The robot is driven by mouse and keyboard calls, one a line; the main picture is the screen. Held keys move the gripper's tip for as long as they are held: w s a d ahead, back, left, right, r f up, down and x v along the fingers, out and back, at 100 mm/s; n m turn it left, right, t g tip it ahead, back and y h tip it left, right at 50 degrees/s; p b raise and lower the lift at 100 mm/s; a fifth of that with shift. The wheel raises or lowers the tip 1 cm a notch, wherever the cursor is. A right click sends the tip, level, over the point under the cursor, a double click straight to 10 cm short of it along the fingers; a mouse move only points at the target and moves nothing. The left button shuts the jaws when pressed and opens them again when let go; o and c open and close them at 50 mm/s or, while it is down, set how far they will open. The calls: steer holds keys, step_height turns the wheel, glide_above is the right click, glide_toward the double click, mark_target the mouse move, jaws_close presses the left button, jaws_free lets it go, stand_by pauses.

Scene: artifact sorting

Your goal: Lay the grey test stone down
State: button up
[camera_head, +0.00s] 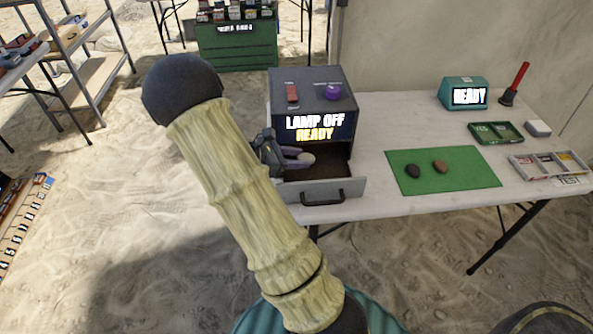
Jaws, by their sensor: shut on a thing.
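My gripper (298,158) is shut on a small pale stone, the grey test stone (308,158), at its tips. It holds the stone at the open drawer (325,193) of a dark grey box (285,105) at the table's left end. The stone appears over or inside the drawer; the exact height is hard to tell. The box's screen reads "LAMP OFF READY". Its top has a red switch (292,92) and a purple knob (333,91). My arm hides part of the box's left side and drawer.
A green mat (470,178) on the white table (375,120) holds a dark stone (413,170) and a brown stone (440,166). Trays (496,132), a teal "READY" device (462,93) and a red-handled tool (515,82) stand right. A shelf rack (85,75) is far left.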

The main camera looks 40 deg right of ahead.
mark_target(296, 175)
steer(key=shift+f+b, duration=0.4)
steer(key=shift+f, duration=1.75)
steer(key=shift+f, duration=0.2)
steer(key=o, duration=1)
